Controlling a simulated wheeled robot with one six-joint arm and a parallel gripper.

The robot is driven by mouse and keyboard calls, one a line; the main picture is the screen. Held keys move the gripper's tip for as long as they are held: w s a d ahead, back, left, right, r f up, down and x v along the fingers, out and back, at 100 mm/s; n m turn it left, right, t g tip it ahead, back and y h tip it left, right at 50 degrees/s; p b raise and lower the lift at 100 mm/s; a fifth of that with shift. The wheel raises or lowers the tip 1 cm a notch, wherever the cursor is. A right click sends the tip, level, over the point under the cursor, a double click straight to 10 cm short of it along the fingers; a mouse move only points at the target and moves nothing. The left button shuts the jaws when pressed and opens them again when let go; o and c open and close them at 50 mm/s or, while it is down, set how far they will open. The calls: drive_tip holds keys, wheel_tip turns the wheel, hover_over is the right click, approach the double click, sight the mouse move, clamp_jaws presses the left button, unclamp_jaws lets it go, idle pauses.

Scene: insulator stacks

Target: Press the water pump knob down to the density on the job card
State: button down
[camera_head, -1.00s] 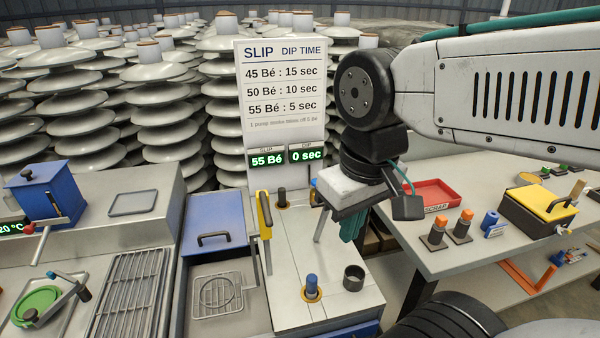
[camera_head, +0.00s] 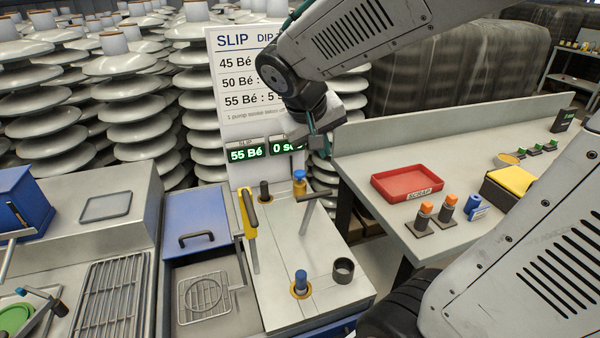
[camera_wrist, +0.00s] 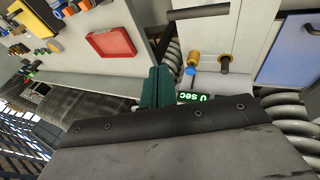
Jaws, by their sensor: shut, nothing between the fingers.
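My gripper (camera_head: 320,146) is shut and empty, raised behind and above the pump deck (camera_head: 285,232); its green fingers show in the wrist view (camera_wrist: 158,88). A blue-topped knob on a brass collar (camera_head: 299,182) stands at the back of the deck, just below and left of my gripper, apart from it. It also shows in the wrist view (camera_wrist: 192,62). Another blue knob (camera_head: 301,280) stands in a brass ring at the front. Which one is the water pump knob is not marked. The slip display (camera_head: 246,152) reads 55 Bé. I cannot make out a job card.
A dark knob (camera_head: 264,190), a yellow lever (camera_head: 249,215), a T-handle (camera_head: 309,212) and a dark cup (camera_head: 343,270) stand on the deck. My arm partly hides the slip board (camera_head: 228,75) and dip display (camera_head: 284,146). A red scrap tray (camera_head: 407,183) lies on the right bench.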

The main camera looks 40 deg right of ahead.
drive_tip(key=w+d+f+h, duration=0.2)
drive_tip(key=w+d, duration=0.2)
drive_tip(key=w, duration=0.5)
drive_tip(key=t, duration=0.2)
hover_over(302, 171)
drive_tip(key=a, duration=0.2)
drive_tip(key=shift+h, duration=0.4)
drive_tip(key=f, duration=0.6)
drive_tip(key=shift+s+d, duration=0.1)
drive_tip(key=shift+s, duration=0.1)
drive_tip(key=shift+f, duration=4.3)
drive_tip(key=shift+f, duration=0.1)
drive_tip(key=shift+f, duration=0.35)
drive_tip(key=shift+s+f, duration=0.1)
drive_tip(key=shift+f, duration=0.75)
drive_tip(key=shift+r, duration=1.3)
